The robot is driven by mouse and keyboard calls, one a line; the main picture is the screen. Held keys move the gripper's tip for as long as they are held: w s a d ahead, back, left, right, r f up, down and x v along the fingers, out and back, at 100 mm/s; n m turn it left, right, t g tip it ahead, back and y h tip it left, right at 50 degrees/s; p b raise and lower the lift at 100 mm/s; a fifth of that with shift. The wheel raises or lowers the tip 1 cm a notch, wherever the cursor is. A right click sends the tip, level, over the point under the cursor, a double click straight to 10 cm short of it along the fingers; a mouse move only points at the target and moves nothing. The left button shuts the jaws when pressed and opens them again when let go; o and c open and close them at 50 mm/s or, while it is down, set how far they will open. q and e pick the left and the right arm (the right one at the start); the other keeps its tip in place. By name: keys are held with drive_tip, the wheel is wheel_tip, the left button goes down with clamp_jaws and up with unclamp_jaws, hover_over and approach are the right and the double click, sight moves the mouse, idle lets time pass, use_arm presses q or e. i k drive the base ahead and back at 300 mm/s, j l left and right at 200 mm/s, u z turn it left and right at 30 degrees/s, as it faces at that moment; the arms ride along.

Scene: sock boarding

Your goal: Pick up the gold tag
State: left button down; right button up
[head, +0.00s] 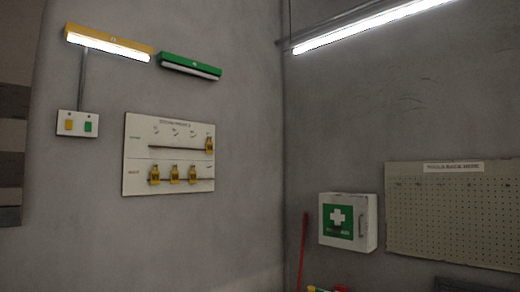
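A white board (137,186) hangs on the left wall with two horizontal rails. One gold-yellow tag (209,145) hangs at the right end of the upper rail. Three similar tags hang on the lower rail: a left tag (154,176), a middle tag (174,175) and a right tag (192,174). The lettering on the board and tags is too small to read surely. Neither of my grippers is in view.
A yellow lamp (108,41) and a green lamp (190,66) are above the board, with a switch plate (77,124) to its left. A first-aid box (348,221), red pole (303,250) and pegboard (450,212) are at right. No table or floor shows clearly.

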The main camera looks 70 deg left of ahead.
sight(210, 150)
drive_tip(key=i+u, duration=0.25)
drive_tip(key=i, duration=0.15)
drive_tip(key=i+l+u, duration=0.25)
drive_tip(key=i, duration=0.15)
drive_tip(key=i+j+u, duration=0.2)
drive_tip(key=u, duration=0.25)
drive_tip(key=i+j+u, duration=0.1)
drive_tip(key=i+u, duration=0.15)
drive_tip(key=u, duration=0.15)
drive_tip(key=i+u, duration=0.25)
drive_tip(key=u, duration=0.2)
drive_tip(key=i+u, duration=0.3)
drive_tip(key=u, duration=0.15)
drive_tip(key=i+l+u, duration=0.15)
drive_tip(key=u, duration=0.3)
drive_tip(key=i, duration=0.1)
